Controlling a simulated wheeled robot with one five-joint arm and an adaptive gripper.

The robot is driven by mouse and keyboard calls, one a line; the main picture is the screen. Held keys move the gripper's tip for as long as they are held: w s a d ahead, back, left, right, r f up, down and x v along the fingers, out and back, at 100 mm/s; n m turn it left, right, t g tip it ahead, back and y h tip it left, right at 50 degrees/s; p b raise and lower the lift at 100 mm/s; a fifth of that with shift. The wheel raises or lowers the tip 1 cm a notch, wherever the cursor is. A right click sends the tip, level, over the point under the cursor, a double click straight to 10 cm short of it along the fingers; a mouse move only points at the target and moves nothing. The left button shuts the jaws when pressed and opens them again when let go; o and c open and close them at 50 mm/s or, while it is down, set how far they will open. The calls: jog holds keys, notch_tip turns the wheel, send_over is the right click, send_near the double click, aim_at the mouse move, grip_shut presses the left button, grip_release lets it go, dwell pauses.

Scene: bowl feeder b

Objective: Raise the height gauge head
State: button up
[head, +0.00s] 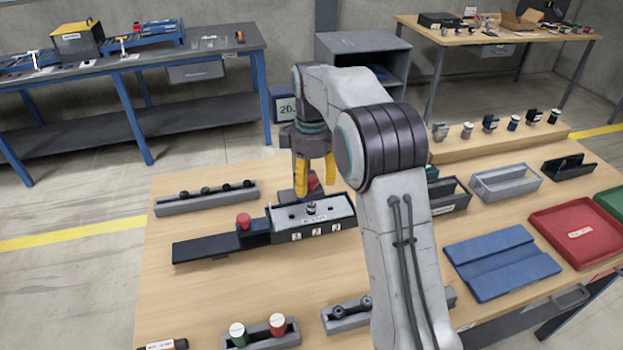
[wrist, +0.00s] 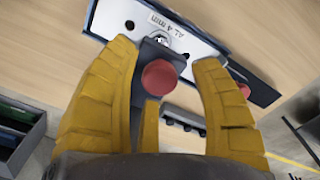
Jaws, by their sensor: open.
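The height gauge stands at the back of a dark fixture, and its display (head: 285,108) partly shows behind my arm. Its head appears to be the dark grey block (wrist: 152,52) with a round red knob (wrist: 159,77); the knob also shows in the head view (head: 314,184). A silver round tip (wrist: 160,38) sits by the block, over a light plate (wrist: 195,42) marked in mm. My gripper (head: 316,186) points down at the knob with its yellow fingers apart. In the wrist view the knob lies between the fingers (wrist: 165,60), with gaps on both sides. My arm hides most of the gauge column.
A black slide with another red knob (head: 243,221) runs left from the fixture. A grey rack (head: 207,203) stands left. A holder with green and red capped parts (head: 258,335) is in front. Grey bins (head: 505,182), a blue tray (head: 500,262) and a red tray (head: 578,232) lie right.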

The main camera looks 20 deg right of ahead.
jog(key=shift+c, duration=0.4)
grip_shut()
dwell(0.4)
